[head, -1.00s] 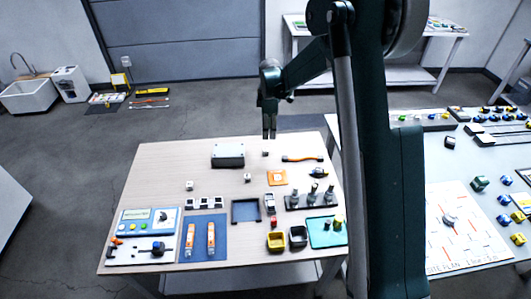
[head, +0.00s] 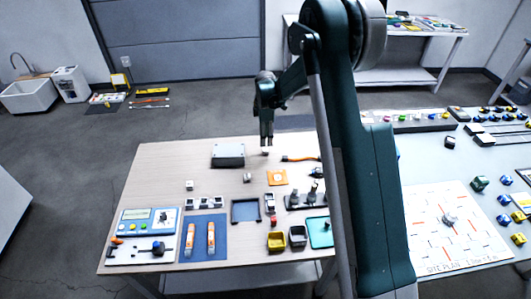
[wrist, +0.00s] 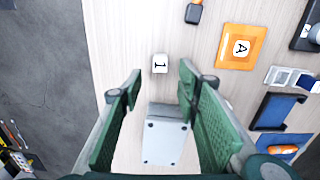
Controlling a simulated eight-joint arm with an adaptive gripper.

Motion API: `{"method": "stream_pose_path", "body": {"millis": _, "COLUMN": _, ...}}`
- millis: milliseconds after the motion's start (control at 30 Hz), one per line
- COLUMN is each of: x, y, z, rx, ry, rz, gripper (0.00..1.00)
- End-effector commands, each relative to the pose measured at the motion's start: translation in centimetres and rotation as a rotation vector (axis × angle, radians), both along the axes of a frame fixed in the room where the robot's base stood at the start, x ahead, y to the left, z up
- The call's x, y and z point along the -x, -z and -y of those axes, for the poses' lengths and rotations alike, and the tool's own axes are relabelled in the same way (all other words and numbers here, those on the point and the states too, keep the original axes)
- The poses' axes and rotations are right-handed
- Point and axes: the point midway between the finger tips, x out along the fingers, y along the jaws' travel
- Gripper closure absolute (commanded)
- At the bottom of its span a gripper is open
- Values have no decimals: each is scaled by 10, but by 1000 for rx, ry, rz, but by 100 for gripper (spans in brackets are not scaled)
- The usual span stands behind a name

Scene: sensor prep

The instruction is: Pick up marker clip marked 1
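The marker clip marked 1 (wrist: 159,63) is a small white block with a dark 1 on its top. It lies on the wooden table, and in the head view it is a small light spot (head: 266,153) just under my gripper (head: 266,145). In the wrist view my gripper (wrist: 158,82) is open, with its green fingers wide apart and nothing between the tips. The clip shows just beyond the fingertips, between their lines. My gripper appears above it, apart from it.
A grey box (head: 228,150) stands left of the clip. An orange card marked A (wrist: 240,47) and an orange cable (head: 299,158) lie to the right. Another small light block (head: 189,185) and a blue tray (head: 234,213) are nearer the front. Bare table surrounds the clip.

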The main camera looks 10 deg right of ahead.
Motion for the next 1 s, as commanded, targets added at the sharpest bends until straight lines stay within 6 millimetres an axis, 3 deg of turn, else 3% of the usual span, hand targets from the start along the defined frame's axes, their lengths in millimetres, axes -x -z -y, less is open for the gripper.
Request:
{"method": "stream_pose_path", "body": {"millis": 200, "x": 0, "y": 17, "z": 0, "rx": 0, "ry": 0, "rz": 0, "gripper": 67}}
{"method": "stream_pose_path", "body": {"millis": 667, "x": 0, "y": 22, "z": 0, "rx": 0, "ry": 0, "rz": 0, "gripper": 67}}
{"method": "stream_pose_path", "body": {"millis": 1000, "x": 0, "y": 57, "z": 1, "rx": 0, "ry": 0, "rz": 0, "gripper": 67}}
